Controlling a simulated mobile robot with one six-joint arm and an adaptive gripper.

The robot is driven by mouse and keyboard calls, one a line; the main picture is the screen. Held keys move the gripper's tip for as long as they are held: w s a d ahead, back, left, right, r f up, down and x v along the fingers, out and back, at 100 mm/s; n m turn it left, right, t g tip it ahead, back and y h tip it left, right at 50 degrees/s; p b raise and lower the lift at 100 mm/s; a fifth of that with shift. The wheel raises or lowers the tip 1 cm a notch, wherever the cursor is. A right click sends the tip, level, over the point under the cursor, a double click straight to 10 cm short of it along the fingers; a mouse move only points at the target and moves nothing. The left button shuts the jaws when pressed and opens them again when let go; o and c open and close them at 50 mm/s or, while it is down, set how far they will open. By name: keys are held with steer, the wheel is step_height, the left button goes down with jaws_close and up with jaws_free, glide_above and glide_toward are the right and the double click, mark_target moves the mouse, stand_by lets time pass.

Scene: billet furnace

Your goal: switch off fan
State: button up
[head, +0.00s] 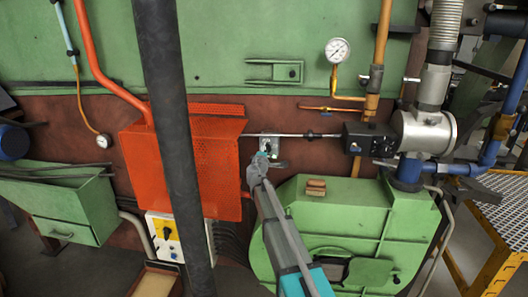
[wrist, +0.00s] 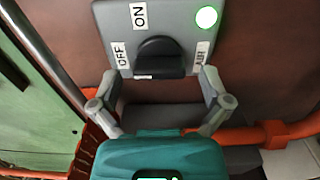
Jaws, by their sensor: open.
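The grey switch box (wrist: 172,20) fills the top of the wrist view, with a black rotary knob (wrist: 158,58) and labels ON, OFF and AUT around it. A green lamp (wrist: 207,17) on it is lit. I cannot tell for sure which label the knob points at. My gripper (wrist: 157,80) is open, one finger on each side just below the knob, with nothing between them. In the head view, my gripper (head: 259,160) is at the small box (head: 270,146) and partly hides it. The green fan housing (head: 345,222) stands below and right of it.
An orange perforated guard (head: 210,165) stands just left of the switch box. A metal rod (head: 290,135) runs above the box to a black valve unit (head: 368,139). A dark hose (head: 171,110) crosses the view.

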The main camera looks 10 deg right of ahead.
steer(key=v, duration=1.1)
steer(key=s+d+f+m+g+h, duration=0.1)
steer(key=s+d+f+m+g, duration=0.4)
steer(key=s, duration=0.3)
steer(key=s+d+f+m+g+h, duration=0.1)
steer(key=s+d+f+m+g, duration=0.4)
steer(key=s, duration=0.3)
steer(key=s+a+f+m+g+y, duration=0.1)
steer(key=s+a+f+g+y, duration=0.1)
steer(key=s, duration=0.4)
steer(key=s+a+f+m+g+y, duration=0.2)
steer(key=s+f+y, duration=0.1)
steer(key=s, duration=0.3)
steer(key=s+a+f+m+g+y, duration=0.1)
steer(key=s+a+f+g+y, duration=0.1)
steer(key=s, duration=0.5)
steer(key=shift+a+f+m+g+y, duration=0.3)
steer(key=shift+f+g, duration=0.3)
steer(key=shift+f, duration=0.15)
